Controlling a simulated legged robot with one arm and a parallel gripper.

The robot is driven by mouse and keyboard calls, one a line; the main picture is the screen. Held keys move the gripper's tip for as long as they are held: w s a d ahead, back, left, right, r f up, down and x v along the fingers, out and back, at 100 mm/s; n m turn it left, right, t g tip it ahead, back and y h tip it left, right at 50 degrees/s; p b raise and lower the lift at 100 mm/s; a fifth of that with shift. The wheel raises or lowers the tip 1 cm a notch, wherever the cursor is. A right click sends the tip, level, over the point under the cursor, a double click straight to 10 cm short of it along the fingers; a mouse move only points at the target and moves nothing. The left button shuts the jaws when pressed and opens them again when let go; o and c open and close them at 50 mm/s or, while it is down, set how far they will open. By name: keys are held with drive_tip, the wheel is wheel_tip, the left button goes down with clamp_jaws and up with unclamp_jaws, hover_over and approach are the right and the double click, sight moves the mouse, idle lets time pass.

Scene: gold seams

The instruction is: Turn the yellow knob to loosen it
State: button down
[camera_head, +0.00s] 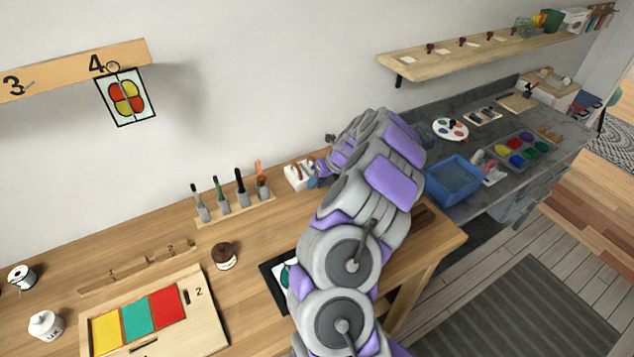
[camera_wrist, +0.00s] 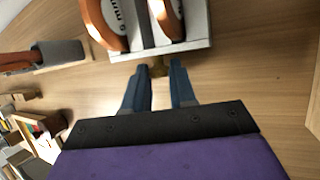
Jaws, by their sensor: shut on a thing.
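The yellow knob (camera_wrist: 157,68) is a small brass-coloured piece at the front edge of a white-and-grey block (camera_wrist: 160,52) in the wrist view. The blue fingers of my gripper (camera_wrist: 158,76) stand on either side of it, shut on it. The knob's turn angle cannot be told. In the head view the white block (camera_head: 298,176) stands on the wooden bench against the wall, with my gripper (camera_head: 316,177) at its right side. The knob cannot be made out there.
Orange-handled tools (camera_wrist: 103,25) sit in the block. A wooden rack (camera_head: 236,208) with several upright tools stands to its left. A dark round jar (camera_head: 224,256) and a board with coloured panes (camera_head: 205,325) are nearer. A blue bin (camera_head: 453,181) stands on the grey counter at right.

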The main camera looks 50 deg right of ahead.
drive_tip(key=shift+s+d+r+p, duration=0.1)
drive_tip(key=shift+r+p, duration=0.05)
drive_tip(key=shift+p, duration=0.45)
